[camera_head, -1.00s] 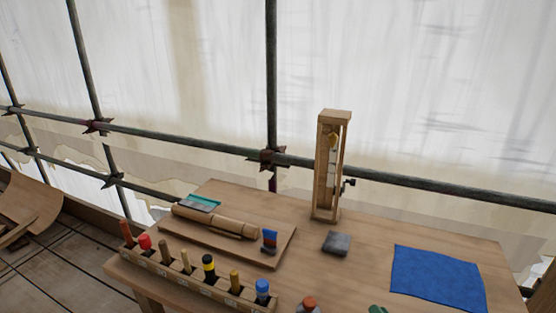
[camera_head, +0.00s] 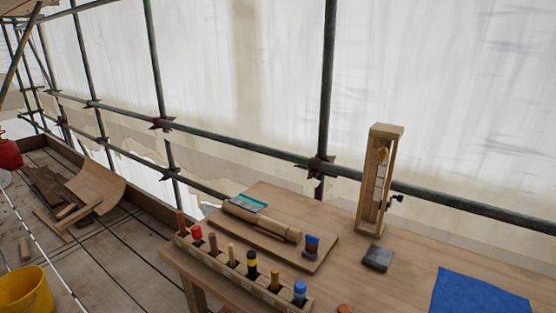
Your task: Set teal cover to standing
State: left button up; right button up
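A flat teal item (camera_head: 251,199), which may be the teal cover, lies at the far left end of a wooden board (camera_head: 318,249) on the workbench. It shows a teal edge and a greyish face. It lies behind a pale wooden cylinder (camera_head: 262,220), which may hide part of its near side. It is too small to tell its exact shape. Neither of my grippers is in view.
A rack (camera_head: 228,266) with several coloured-handled tools runs along the bench's left edge. A tall wooden frame (camera_head: 378,180), a dark grey block (camera_head: 377,257) and a blue cloth (camera_head: 480,294) are further right. A yellow bucket (camera_head: 24,291) stands on the plank floor at left.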

aim_at(249, 203)
jog(key=i+j+u, duration=0.2)
jog(key=j, duration=0.2)
jog(key=i+j+u, duration=0.2)
jog(key=j, duration=0.15)
jog(key=i+j+u, duration=0.2)
jog(key=j, duration=0.15)
jog(key=i+j+u, duration=0.6)
jog(key=u, duration=0.25)
jog(key=i+j+z, duration=0.15)
jog(key=i, duration=0.25)
jog(key=i+j+z, duration=0.15)
jog(key=i, duration=0.25)
jog(key=i+j+z, duration=0.15)
jog(key=i, duration=0.25)
jog(key=i+z, duration=0.25)
jog(key=z, duration=0.15)
jog(key=i+z, duration=0.25)
jog(key=z, duration=0.15)
jog(key=i+j+z, duration=0.2)
jog(key=z, duration=0.2)
jog(key=i+z, duration=0.2)
jog(key=z, duration=0.25)
jog(key=i+j+z, duration=0.15)
jog(key=z, duration=0.35)
jog(key=i+j+z, duration=0.2)
jog(key=z, duration=0.25)
jog(key=i+j+z, duration=0.15)
jog(key=z, duration=0.35)
jog(key=j+z, duration=0.45)
jog(key=i+l, duration=0.05)
